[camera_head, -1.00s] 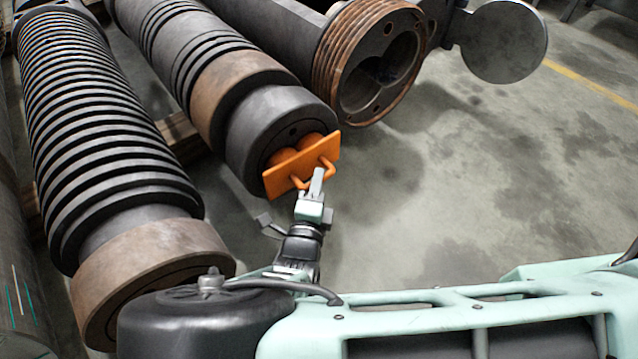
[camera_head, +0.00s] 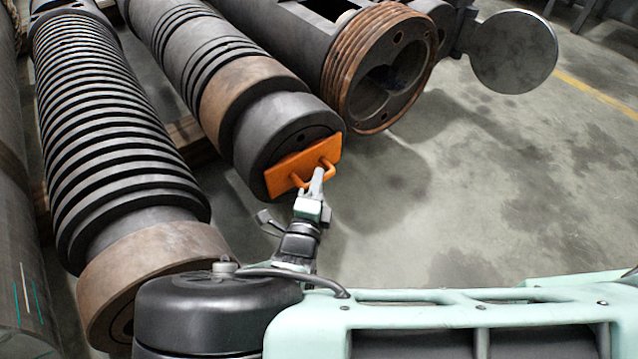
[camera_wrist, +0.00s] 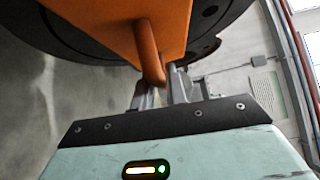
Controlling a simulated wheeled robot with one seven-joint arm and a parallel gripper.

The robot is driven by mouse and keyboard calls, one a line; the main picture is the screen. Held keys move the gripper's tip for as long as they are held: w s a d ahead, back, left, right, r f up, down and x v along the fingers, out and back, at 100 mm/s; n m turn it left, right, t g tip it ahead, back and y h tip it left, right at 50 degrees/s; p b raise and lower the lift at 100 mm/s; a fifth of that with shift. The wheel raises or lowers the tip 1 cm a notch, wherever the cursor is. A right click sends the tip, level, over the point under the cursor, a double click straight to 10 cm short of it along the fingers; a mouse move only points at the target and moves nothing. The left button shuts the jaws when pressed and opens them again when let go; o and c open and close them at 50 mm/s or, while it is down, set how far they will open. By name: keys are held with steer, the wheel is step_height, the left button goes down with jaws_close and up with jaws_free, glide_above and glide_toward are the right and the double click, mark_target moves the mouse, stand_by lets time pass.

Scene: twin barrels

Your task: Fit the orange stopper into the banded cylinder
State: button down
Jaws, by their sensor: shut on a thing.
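The orange stopper (camera_head: 290,175) is a flat plate with a handle on its front. In the head view its plate lies close against the end face of the middle cylinder (camera_head: 262,135), which has dark grooves and a rust-brown band. The plugs behind the plate are hidden, apparently inside the bore. My gripper (camera_head: 316,183) is shut on the stopper's handle, in front of the plate. In the wrist view the orange plate (camera_wrist: 120,18) and handle stand just beyond my fingers (camera_wrist: 160,92), with the cylinder's dark rim behind. Whether the plate touches the face all round I cannot tell.
A ribbed dark cylinder (camera_head: 110,135) with a rusty collar lies to the left. A larger barrel (camera_head: 380,85) with a rusty threaded end and an open twin bore lies behind to the right, by a round metal disc (camera_head: 513,52). The concrete floor (camera_head: 480,190) at right is clear.

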steer(key=shift+w+a, duration=0.15)
steer(key=shift+w, duration=0.1)
steer(key=c, duration=1.3)
jaws_free()
steer(key=p+v, duration=0.3)
steer(key=v, duration=0.4)
steer(key=shift+s+a+p, duration=0.1)
steer(key=shift+s+p, duration=0.15)
steer(key=shift+p, duration=0.15)
